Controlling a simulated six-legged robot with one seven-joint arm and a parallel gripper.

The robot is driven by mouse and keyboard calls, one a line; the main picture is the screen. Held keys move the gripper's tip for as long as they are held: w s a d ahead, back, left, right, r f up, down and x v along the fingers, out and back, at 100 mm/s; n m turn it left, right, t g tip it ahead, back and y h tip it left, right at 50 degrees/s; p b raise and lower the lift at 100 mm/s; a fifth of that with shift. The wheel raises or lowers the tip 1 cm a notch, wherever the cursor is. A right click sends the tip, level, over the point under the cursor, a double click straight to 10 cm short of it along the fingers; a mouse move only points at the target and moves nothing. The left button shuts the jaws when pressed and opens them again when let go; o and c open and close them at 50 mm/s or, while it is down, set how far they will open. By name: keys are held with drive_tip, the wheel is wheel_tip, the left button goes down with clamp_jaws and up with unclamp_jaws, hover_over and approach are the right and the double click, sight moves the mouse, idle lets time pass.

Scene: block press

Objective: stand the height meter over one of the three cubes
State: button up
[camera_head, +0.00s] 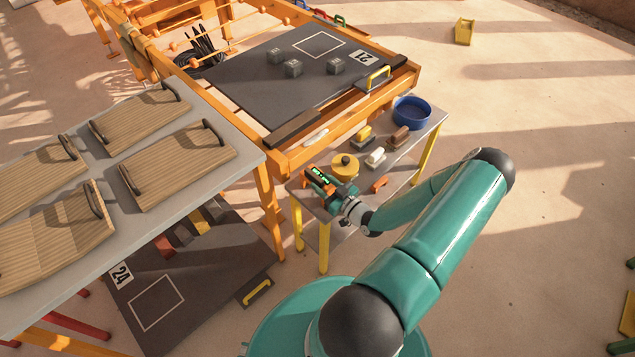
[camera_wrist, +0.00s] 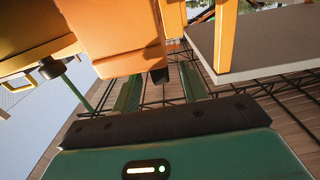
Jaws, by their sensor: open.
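Three grey cubes, one at the left (camera_head: 275,57), one in the middle (camera_head: 293,68) and one at the right (camera_head: 336,66), sit apart on a dark board (camera_head: 262,88) marked 21. An orange device with a lit green display (camera_head: 320,181), seemingly the height meter, is at the near-left end of the small side table. My gripper (camera_head: 338,193) is right at it, and the two overlap in the head view. In the wrist view, my green fingers (camera_wrist: 160,92) are spread apart, with an orange body (camera_wrist: 125,40) just beyond them. Whether they touch it is unclear.
The side table (camera_head: 407,172) also holds a blue bowl (camera_head: 412,111), a yellow round item (camera_head: 345,166) and several small blocks. An orange frame (camera_head: 262,190) surrounds the board. At left, a grey table (camera_head: 236,178) carries wooden trays (camera_head: 176,166).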

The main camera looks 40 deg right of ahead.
sight(306, 169)
drive_tip(key=w, duration=0.4)
drive_tip(key=shift+w+a, duration=0.1)
drive_tip(key=shift+w, duration=0.25)
drive_tip(key=shift+c, duration=0.4)
clamp_jaws()
drive_tip(key=shift+r, duration=0.1)
